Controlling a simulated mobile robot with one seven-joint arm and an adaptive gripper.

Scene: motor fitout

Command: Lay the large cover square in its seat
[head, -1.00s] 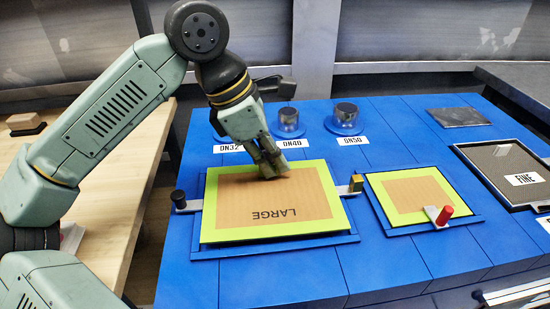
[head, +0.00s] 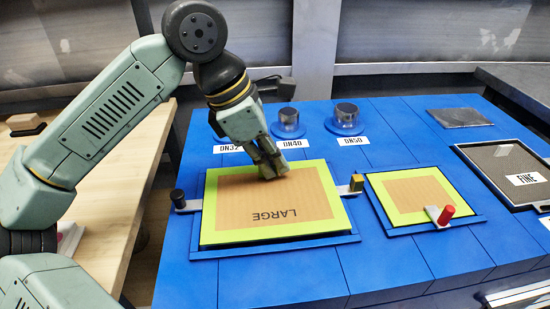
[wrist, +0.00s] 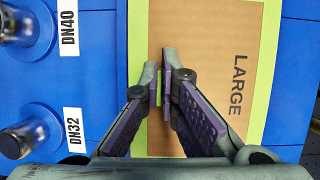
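The large cover (head: 230,205) is a brown panel with a yellow-green border and the label LARGE. The cover (wrist: 205,35) fills the middle of that view.
A smaller green-edged cover (head: 400,190) with a red-knobbed latch (head: 446,213) is at right. Metal cylinders (head: 288,122) stand behind. A framed FINE screen (head: 500,160) lies far right.

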